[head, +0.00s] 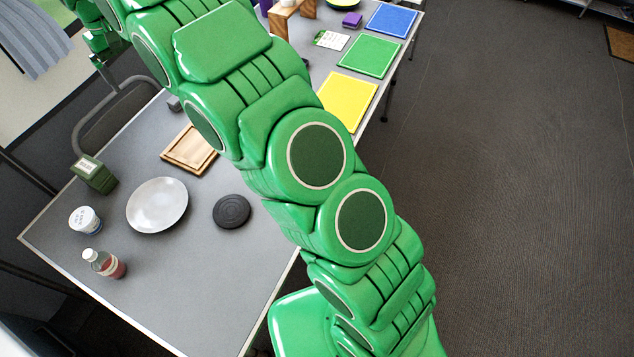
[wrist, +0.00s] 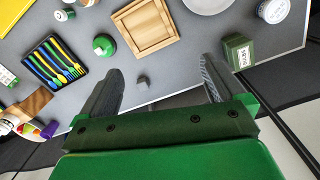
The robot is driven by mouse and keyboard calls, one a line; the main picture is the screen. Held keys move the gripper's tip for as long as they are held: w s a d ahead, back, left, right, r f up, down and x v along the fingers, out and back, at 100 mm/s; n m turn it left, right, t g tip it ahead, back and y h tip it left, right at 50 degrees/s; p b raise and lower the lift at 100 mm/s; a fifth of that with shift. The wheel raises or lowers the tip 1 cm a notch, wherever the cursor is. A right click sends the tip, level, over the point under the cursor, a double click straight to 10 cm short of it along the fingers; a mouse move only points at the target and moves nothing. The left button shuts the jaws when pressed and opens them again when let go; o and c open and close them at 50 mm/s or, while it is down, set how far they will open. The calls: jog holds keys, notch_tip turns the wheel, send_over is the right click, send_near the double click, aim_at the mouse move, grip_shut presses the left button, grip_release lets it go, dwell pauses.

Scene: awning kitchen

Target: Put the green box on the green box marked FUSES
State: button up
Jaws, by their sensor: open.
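A dark green box with a white label (head: 94,174) stands on the grey table near its left edge. It also shows in the wrist view (wrist: 238,50), just beyond the right finger; its label seems to read FUSES, though small and turned. I cannot make out a second green box in either view. A small green rounded thing (wrist: 103,43) lies beyond my left finger, too small to name surely. My gripper (wrist: 161,68) is open and empty, its fingers wide apart. A small grey block (wrist: 142,82) is on the table between the fingers in the picture.
A wooden tray (wrist: 146,27), white plate (head: 157,205), black disc (head: 231,212), white tub (head: 84,220) and bottle (head: 104,263) share the table. A cutlery tray (wrist: 54,62) lies at left in the wrist view. The table's front corner is clear.

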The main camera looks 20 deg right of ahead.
jog(key=s+d+r+m, duration=0.2)
jog(key=s+d+r, duration=0.2)
jog(key=s+d, duration=0.6)
jog(key=s+d+r+m, duration=0.1)
jog(key=s+d+r, duration=0.3)
jog(key=s+d, duration=0.65)
jog(key=s+d+f+m, duration=0.1)
jog(key=s+d, duration=0.3)
jog(key=s, duration=0.4)
jog(key=s+d+f+m+g, duration=0.1)
jog(key=s+d+f, duration=0.1)
jog(key=s+d, duration=0.3)
jog(key=s+d+f, duration=0.2)
jog(key=s+d, duration=0.2)
jog(key=s, duration=0.9)
jog(key=shift+s+d+f+m, duration=0.15)
jog(key=shift+s+f+m, duration=0.1)
jog(key=shift+m, duration=0.15)
jog(key=shift+o, duration=0.3)
